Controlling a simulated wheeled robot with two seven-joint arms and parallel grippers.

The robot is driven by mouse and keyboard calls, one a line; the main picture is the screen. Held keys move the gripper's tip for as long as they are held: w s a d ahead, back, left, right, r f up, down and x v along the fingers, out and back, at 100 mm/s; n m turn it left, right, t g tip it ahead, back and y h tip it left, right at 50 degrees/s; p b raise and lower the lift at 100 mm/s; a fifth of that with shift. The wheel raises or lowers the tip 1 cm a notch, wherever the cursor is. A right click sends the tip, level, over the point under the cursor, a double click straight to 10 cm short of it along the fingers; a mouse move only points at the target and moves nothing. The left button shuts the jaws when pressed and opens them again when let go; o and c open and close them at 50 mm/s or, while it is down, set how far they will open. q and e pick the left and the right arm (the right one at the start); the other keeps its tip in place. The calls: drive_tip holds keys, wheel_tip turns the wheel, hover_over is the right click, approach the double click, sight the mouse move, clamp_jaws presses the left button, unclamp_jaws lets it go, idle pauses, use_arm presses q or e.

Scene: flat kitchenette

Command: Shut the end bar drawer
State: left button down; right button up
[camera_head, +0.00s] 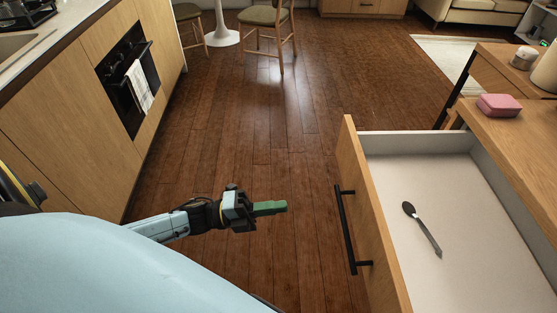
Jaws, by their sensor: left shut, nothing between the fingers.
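The end bar drawer (377,215) stands pulled out on the right, with a wooden front and a black bar handle (346,230) facing left. Its white inside (465,235) holds a dark spoon (423,229). My left gripper (270,208) is left of the drawer front, with green fingers shut and empty. It points right toward the handle, with a gap of floor showing between them. My right gripper is not in view.
The bar top (520,128) on the right holds a pink box (499,105). Kitchen cabinets with an oven (130,80) and towel line the left. Chairs (268,18) stand at the back. The wooden floor (270,120) between is clear.

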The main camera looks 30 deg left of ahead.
use_arm(q)
drive_tip(key=x, duration=1)
drive_tip(key=shift+w+d, duration=0.25)
